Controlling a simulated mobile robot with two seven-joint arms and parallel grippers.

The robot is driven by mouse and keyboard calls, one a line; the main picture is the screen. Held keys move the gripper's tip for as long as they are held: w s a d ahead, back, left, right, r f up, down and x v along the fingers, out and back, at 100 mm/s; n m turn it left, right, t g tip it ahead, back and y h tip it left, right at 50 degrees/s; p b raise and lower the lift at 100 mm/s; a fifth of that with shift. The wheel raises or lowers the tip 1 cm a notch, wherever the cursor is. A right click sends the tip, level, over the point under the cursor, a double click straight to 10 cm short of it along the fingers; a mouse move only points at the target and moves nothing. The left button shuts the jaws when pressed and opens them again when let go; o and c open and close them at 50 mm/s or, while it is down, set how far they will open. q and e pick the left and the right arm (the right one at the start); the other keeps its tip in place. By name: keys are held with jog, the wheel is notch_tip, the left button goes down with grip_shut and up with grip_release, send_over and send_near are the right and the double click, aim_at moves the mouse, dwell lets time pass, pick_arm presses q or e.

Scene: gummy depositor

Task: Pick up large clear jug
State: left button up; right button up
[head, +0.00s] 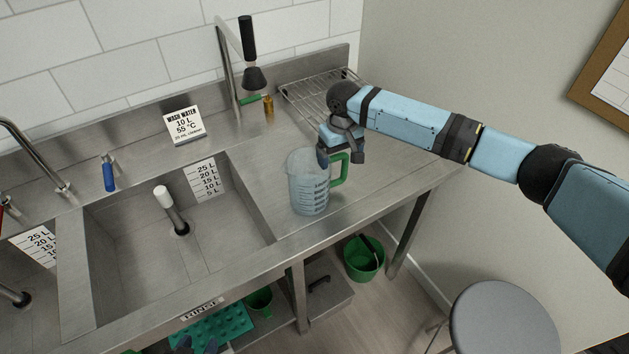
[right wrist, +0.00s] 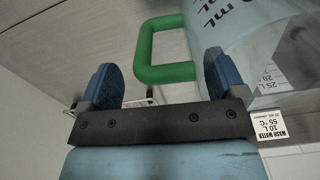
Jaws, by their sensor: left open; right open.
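The large clear jug (head: 308,192) stands upright on the steel counter, right of the rinse sink, with its green handle (head: 341,171) towards the right. My right gripper (head: 341,157) is at the handle, behind its top in the head view. In the right wrist view the open fingers (right wrist: 160,82) are spread, with the green handle (right wrist: 142,50) ahead between them and the jug's clear wall (right wrist: 262,45) by the right finger. The jaws are not closed on it; contact is unclear. My left gripper (head: 197,346) shows only as dark fingertips at the bottom edge, apart and empty.
The rinse sink (head: 130,240) with a white standpipe lies left of the jug. A wire rack (head: 320,92), a wash water sign (head: 184,125) and a tall tap stand behind. Below are a green bucket (head: 364,262) and shelf items. A grey stool (head: 503,318) stands front right.

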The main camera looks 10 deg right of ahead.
jog(key=shift+f, duration=0.9)
jog(key=shift+w+r, duration=0.1)
jog(key=c, duration=1.3)
jog(key=shift+r, duration=0.15)
notch_tip(320, 180, up, 20)
jog(key=b, duration=0.2)
